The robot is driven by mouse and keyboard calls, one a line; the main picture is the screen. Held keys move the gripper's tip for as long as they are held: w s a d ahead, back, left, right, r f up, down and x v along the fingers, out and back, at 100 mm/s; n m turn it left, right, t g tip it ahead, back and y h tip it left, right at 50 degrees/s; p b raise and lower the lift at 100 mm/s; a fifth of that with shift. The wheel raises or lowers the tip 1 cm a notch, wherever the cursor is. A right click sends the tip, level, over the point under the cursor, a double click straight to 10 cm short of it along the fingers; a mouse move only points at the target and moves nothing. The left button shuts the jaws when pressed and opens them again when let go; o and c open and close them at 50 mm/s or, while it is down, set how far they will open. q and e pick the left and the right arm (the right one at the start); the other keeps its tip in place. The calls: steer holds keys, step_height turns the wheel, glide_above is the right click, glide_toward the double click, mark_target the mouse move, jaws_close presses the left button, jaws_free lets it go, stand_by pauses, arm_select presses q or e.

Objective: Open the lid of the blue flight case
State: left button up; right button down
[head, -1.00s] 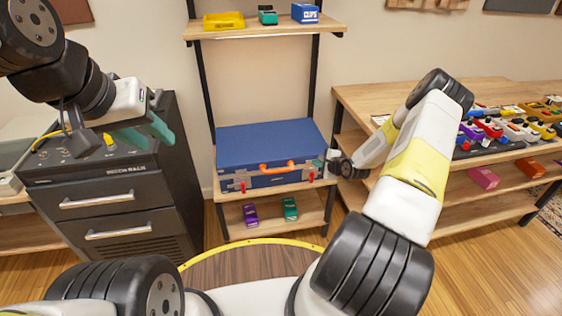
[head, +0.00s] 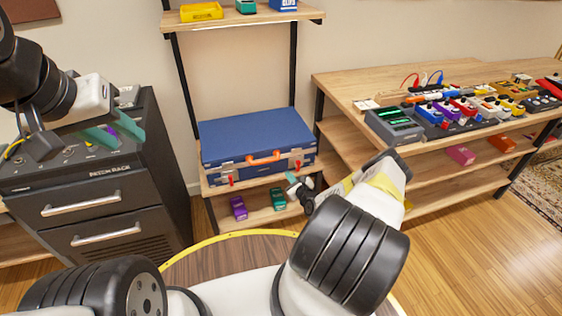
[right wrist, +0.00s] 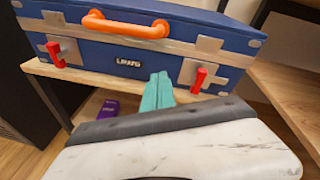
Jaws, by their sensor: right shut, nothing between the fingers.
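The blue flight case (head: 255,135) lies flat on a wooden shelf in the head view, its lid down. An orange handle (right wrist: 125,25) is on its front, with a red latch on a metal plate at each side: left latch (right wrist: 56,54) and right latch (right wrist: 201,78). My right gripper (right wrist: 158,86) is shut and empty, its teal fingertips low before the case front, between the handle and the right latch. Whether they touch the case I cannot tell. In the head view it is small, near the case's lower right corner. My left gripper (head: 118,130) is open and empty, over the black rack.
The black drawer rack (head: 95,195) stands left of the case. A wooden bench (head: 400,78) with several pedals is at the right. Purple (head: 238,207) and green (head: 278,198) boxes sit on the shelf below. Another shelf (head: 245,20) is above, leaving free room over the lid.

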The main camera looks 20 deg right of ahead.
steer(key=w+a+r, duration=0.2)
steer(key=w, duration=0.3)
steer(key=shift+r, duration=0.3)
